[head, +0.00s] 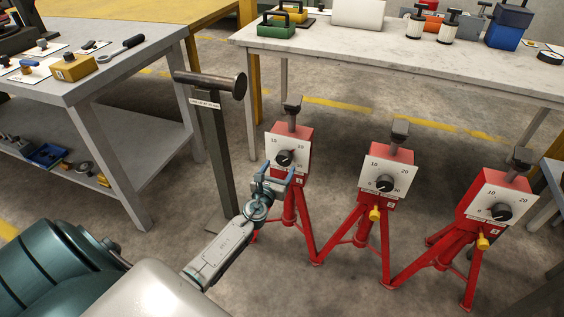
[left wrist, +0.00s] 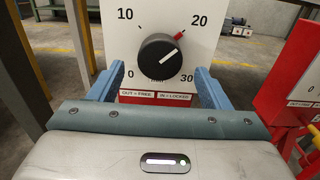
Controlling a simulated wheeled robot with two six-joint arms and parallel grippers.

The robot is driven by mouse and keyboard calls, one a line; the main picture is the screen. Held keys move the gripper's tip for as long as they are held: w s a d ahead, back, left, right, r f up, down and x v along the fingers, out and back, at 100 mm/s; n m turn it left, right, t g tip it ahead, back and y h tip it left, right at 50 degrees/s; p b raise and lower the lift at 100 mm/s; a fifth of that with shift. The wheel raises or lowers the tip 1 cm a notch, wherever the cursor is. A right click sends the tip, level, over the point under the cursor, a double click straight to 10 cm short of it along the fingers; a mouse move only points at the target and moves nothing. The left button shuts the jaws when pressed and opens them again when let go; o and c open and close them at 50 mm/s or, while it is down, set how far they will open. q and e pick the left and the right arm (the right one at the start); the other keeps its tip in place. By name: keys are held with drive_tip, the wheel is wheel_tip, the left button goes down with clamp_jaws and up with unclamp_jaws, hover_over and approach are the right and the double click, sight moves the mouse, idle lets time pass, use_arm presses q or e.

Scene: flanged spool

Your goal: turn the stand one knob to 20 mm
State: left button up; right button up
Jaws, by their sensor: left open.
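The leftmost red stand (head: 303,140) has a white dial plate with a black knob (head: 285,158). In the left wrist view the knob (left wrist: 159,55) has a white line pointing up and right, between 20 and 30. A red mark (left wrist: 179,36) sits on the plate just below the 20. A red label strip (left wrist: 155,97) below the knob reads OUT = FREE, IN = LOCKED. My left gripper (head: 279,177) is open with blue fingers, in front of and below the knob. My right gripper is not in view.
Two similar red stands, a middle one (head: 390,178) and a right one (head: 497,196), have yellow pins below their dials. A dark post (head: 217,140) stands close left of the first stand. A grey bench (head: 140,55) is left; a pale table (head: 350,55) is behind.

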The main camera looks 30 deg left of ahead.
use_arm(q)
drive_tip(key=v, duration=0.6)
drive_tip(key=shift+s+d, duration=0.1)
idle(0.3)
